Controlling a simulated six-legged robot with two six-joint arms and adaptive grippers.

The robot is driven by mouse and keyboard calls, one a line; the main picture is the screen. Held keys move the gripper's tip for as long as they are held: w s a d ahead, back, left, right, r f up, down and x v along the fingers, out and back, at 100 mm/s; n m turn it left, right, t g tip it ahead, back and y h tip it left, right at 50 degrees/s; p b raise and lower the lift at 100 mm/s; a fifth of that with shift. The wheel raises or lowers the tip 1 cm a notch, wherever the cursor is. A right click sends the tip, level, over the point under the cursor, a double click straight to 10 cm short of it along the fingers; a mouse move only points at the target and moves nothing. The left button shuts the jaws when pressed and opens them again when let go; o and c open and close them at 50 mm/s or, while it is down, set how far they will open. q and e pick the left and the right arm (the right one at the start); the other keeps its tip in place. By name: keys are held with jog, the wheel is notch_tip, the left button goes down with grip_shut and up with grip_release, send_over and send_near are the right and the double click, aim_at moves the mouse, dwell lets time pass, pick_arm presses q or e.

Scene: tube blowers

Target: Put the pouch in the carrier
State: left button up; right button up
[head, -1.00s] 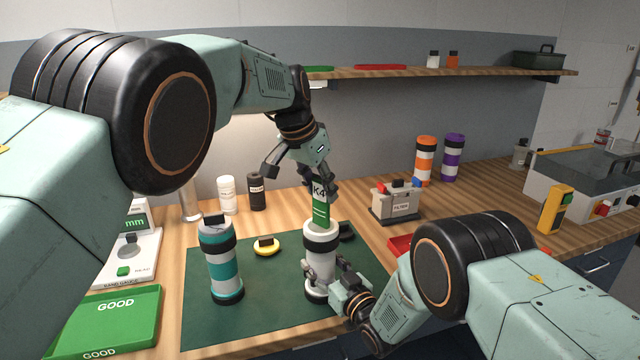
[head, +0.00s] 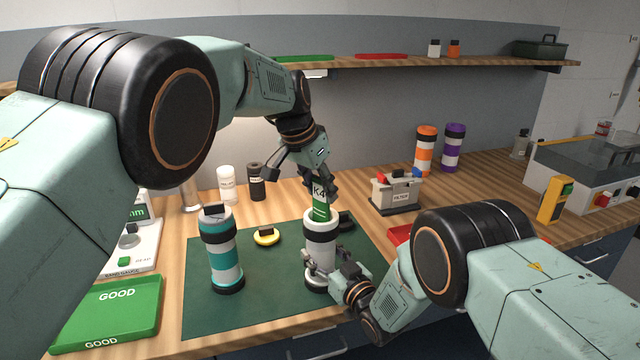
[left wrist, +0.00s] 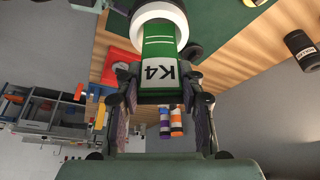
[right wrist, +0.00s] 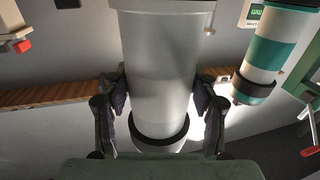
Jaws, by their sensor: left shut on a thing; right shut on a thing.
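The pouch is a flat green piece with a white K4 label (head: 320,199). My left gripper (head: 322,184) is shut on its upper end and holds it upright over the carrier. The carrier is a white tube with black bands (head: 319,254), standing on the green mat. In the left wrist view the pouch (left wrist: 159,48) reaches into the carrier's round white mouth (left wrist: 160,12); its lower end is hidden inside. My right gripper (head: 335,268) is shut around the carrier's lower body, which fills the right wrist view (right wrist: 160,75).
A teal and white tube (head: 222,258) and a yellow round thing (head: 266,237) stand left of the carrier on the mat (head: 265,290). A green GOOD tray (head: 115,305) is at the left. A small grey box (head: 396,193) and a red tray (head: 399,235) are to the right.

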aim_at(318, 196)
pick_arm(q)
jog(key=shift+f, duration=1.55)
pick_arm(e)
jog(key=shift+r, duration=0.1)
pick_arm(q)
jog(key=o, duration=2)
jog(key=v, duration=1.2)
pick_arm(e)
jog(key=o, duration=1.4)
